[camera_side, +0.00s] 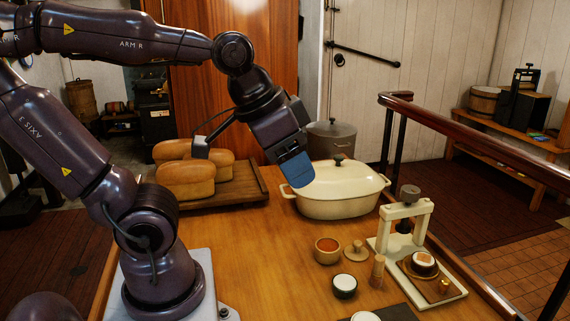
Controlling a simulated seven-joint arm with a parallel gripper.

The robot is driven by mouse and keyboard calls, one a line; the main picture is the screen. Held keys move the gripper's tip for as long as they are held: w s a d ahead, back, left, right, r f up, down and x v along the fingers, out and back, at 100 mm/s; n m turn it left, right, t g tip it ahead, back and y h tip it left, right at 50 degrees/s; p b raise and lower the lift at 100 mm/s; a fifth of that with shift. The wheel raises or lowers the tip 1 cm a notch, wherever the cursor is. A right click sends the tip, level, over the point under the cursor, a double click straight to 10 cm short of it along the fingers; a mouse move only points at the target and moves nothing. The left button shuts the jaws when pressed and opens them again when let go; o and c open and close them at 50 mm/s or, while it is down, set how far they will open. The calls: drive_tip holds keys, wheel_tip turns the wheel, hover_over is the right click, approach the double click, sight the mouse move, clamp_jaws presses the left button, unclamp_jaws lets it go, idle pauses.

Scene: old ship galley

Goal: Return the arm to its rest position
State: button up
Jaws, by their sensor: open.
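My gripper (297,170) is at the end of my arm, raised above the wooden table (250,253) and pointing down to the right. It is open, and I see nothing held in it. Its blue fingertip part overlaps the left end of the cream lidded pot (345,193) in the picture; I cannot tell how far apart they are. My arm reaches in from the left, bent at the elbow, with its base on the table's left side.
Bread loaves (187,180) sit on a board (250,188) behind. A grey lidded pot (331,137) stands behind the cream pot. A cream press (404,230), an orange-filled bowl (327,250) and a dark cup (344,286) stand front right. The table's middle is clear. A railing (480,135) runs along the right.

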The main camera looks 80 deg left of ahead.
drive_tip(key=shift+s+d+f, duration=0.1)
drive_tip(key=shift+s+f, duration=0.05)
drive_tip(key=shift+s, duration=0.45)
